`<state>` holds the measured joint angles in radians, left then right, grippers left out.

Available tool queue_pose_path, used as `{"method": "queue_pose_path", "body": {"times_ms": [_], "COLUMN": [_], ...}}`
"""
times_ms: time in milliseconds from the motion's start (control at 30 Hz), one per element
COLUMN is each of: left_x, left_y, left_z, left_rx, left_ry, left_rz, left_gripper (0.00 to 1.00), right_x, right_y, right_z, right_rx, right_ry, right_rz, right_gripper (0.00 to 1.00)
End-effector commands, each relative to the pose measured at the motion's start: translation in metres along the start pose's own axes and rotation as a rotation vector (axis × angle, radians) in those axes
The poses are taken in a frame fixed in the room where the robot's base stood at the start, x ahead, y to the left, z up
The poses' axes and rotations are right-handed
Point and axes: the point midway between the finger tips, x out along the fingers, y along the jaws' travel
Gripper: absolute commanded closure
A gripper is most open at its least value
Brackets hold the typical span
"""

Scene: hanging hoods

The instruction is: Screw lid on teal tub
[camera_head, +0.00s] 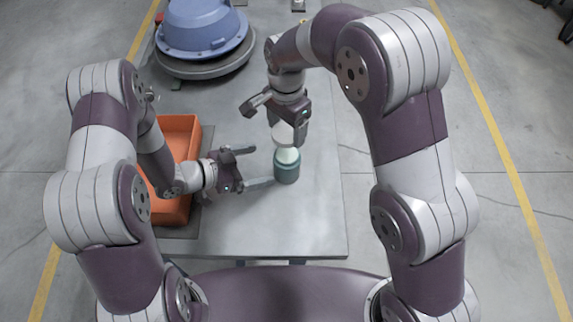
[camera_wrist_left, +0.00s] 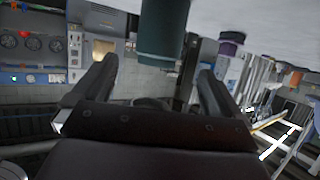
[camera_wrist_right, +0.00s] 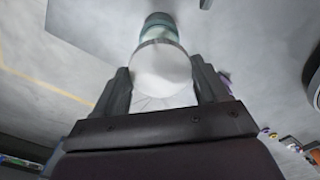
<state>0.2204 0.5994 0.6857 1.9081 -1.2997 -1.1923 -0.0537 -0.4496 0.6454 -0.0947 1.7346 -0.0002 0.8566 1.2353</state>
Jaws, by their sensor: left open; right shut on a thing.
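The teal tub (camera_head: 287,172) stands upright on the table, with a pale top showing. My right gripper (camera_head: 286,126) is above it, shut on a white round lid (camera_head: 283,137). In the right wrist view the lid (camera_wrist_right: 162,70) sits between the fingers, with the tub (camera_wrist_right: 158,22) beyond, partly hidden by it. I cannot tell whether the lid touches the tub. My left gripper (camera_head: 258,167) is open, just left of the tub, its fingers pointing toward it. In the left wrist view the tub (camera_wrist_left: 163,40) shows ahead between the open fingers, apart from them.
An orange bin (camera_head: 178,206) is at the table's left, behind my left arm. A blue dome-shaped hood (camera_head: 203,24) on a grey round base stands at the back left. The table (camera_head: 310,222) is clear in front of and right of the tub.

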Motion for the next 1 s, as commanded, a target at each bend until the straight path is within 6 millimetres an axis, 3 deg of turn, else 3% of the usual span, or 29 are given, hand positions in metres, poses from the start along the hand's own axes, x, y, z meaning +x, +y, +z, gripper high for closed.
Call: {"method": "queue_pose_path", "body": {"times_ms": [400, 600, 900, 933, 1000], "left_x": [0.077, 0.093, 0.096, 0.096, 0.096], "left_y": [0.001, 0.000, 0.000, 0.000, 0.000], "left_z": [0.001, 0.000, 0.000, 0.000, 0.000], "left_rx": [0.001, 0.001, 0.001, 0.001, 0.000], "left_ry": [-0.002, -0.001, -0.001, -0.001, -0.001], "left_rz": [0.003, 0.000, 0.000, 0.000, 0.000], "left_gripper": [0.00, 0.00, 0.00, 0.03, 0.26], "right_x": [0.000, 0.000, 0.000, 0.000, 0.000], "right_y": [0.000, 0.000, 0.000, 0.000, 0.000], "right_z": [0.000, 0.000, 0.000, 0.000, 0.000], "right_rx": [0.000, 0.000, 0.000, 0.000, 0.000], "right_ry": [0.000, 0.000, 0.000, 0.000, 0.000], "right_rz": [0.000, 0.000, 0.000, 0.000, 0.000], "right_gripper": [0.56, 0.56, 0.56, 0.56, 0.56]}}
